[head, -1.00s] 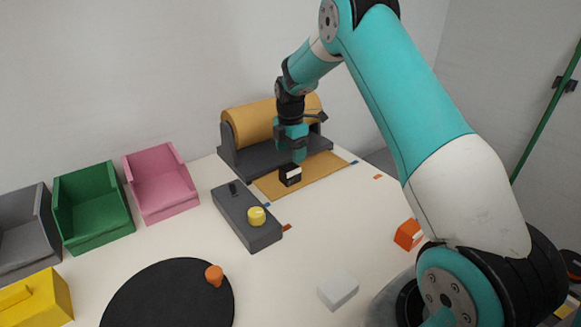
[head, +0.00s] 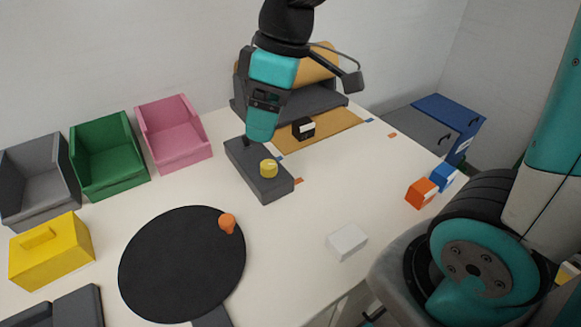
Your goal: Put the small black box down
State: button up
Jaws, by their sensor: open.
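The small black box (head: 303,128), with a white patch on its side, sits on the tan paper sheet (head: 338,127) in front of the paper roll. My gripper (head: 262,135) is open and empty. It points down to the left of the black box, apart from it in the picture, over the far end of the dark grey block with the yellow knob (head: 268,168). Its fingertips are partly hidden by its own body.
Grey, green (head: 110,158) and pink (head: 174,135) bins stand at the left. A yellow box (head: 50,250) and a black round disc (head: 180,265) with an orange peg (head: 227,223) lie nearer. A white block (head: 347,242) and orange box (head: 421,193) are at right. The middle table is clear.

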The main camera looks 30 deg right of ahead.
jog(key=s+a+m+y, duration=0.1)
jog(key=s+a+m, duration=0.2)
jog(key=s, duration=0.9)
jog(key=shift+a+f+g, duration=0.15)
jog(key=shift+a+g, duration=0.05)
jog(key=shift+g, duration=0.1)
